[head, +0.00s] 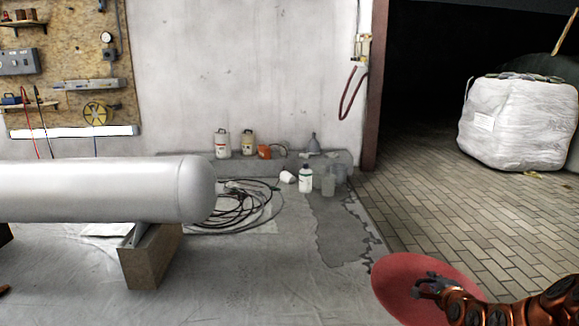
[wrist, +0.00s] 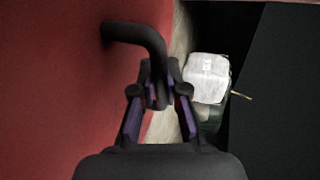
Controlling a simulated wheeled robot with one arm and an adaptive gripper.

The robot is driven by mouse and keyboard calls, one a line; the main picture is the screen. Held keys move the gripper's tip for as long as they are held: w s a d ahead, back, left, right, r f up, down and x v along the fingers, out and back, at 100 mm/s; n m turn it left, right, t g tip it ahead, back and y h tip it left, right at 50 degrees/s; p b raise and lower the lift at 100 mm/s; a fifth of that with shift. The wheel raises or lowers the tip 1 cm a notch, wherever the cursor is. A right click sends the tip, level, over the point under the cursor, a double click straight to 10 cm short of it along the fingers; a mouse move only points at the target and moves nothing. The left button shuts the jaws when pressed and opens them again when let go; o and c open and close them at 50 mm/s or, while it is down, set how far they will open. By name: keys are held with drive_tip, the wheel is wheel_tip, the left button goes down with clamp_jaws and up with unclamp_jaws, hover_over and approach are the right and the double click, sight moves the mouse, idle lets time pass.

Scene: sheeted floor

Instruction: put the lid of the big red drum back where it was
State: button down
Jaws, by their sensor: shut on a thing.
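The lid is a round red disc (head: 405,283) at the bottom right of the head view. In the wrist view its red face (wrist: 60,90) fills the left side, with a dark bent handle (wrist: 135,32) standing out from it. My gripper (head: 428,284) is at the lid's right part. In the wrist view my gripper (wrist: 160,85) is shut on the end of the handle, between its two fingers. The lid's lower right part is hidden behind my gripper and arm. I cannot see the big red drum itself in either view.
A big white bag (head: 517,125) stands on the paving at the right. A grey cylinder (head: 110,190) lies on wooden blocks (head: 150,258) at the left. Bottles (head: 305,178) and a coiled cable (head: 235,208) are by the wall. The sheeted floor (head: 250,285) in front is clear.

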drive_tip(key=s+a+r+n+y, duration=0.1)
drive_tip(key=a+r+n+y, duration=0.15)
drive_tip(key=a+r, duration=0.85)
drive_tip(key=s+a+r+n+y, duration=0.25)
drive_tip(key=a+r, duration=0.35)
drive_tip(key=a, duration=0.9)
wheel_tip(320, 180, up, 37)
drive_tip(key=w+p, duration=0.1)
drive_tip(key=p, duration=3.6)
wheel_tip(320, 180, down, 14)
drive_tip(key=w+m+h, duration=0.2)
drive_tip(key=m+h, duration=0.1)
drive_tip(key=shift+w+d+m+h, duration=0.3)
drive_tip(key=shift+w+m, duration=0.1)
drive_tip(key=shift+d+r, duration=0.1)
